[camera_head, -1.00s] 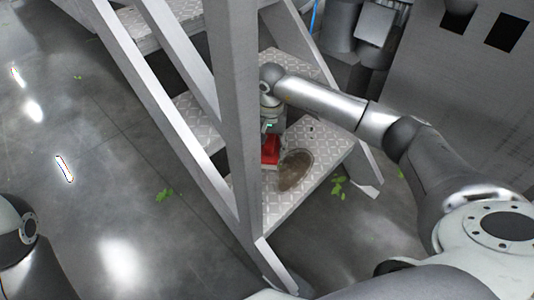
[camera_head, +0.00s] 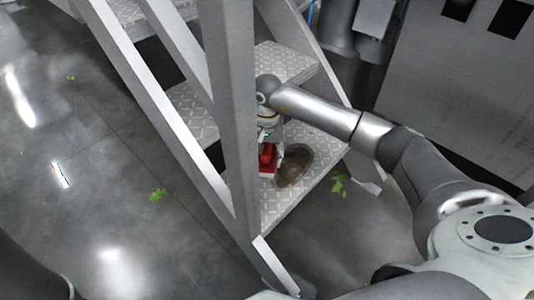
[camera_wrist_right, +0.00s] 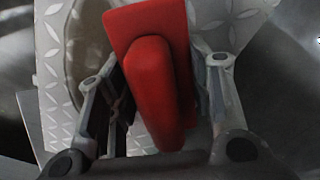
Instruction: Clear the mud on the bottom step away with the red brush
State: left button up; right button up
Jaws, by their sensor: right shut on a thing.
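The mud (camera_head: 294,168) is a brown oval patch on the patterned metal bottom step (camera_head: 274,205). The red brush (camera_head: 267,158) is at the step just left of the mud, partly behind the grey stair post. My right gripper (camera_head: 270,146) is shut on the brush and holds it low; I cannot tell whether the bristles touch the step. In the right wrist view the brush's red handle and block (camera_wrist_right: 160,90) sit between the fingers, with a dull patch of mud (camera_wrist_right: 88,45) to the left. My left gripper is out of view.
The grey stair post (camera_head: 232,110) stands in front of the steps and hides part of them. Higher steps (camera_head: 275,65) rise behind. Green leaves (camera_head: 339,186) lie on the floor right of the step, others (camera_head: 157,195) to the left. A grey cabinet (camera_head: 460,80) stands at right.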

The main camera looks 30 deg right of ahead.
jog(key=shift+f+b, duration=0.3)
jog(key=shift+f, duration=0.15)
dwell(0.6)
jog(key=shift+f+b, duration=0.4)
jog(key=shift+f, duration=0.2)
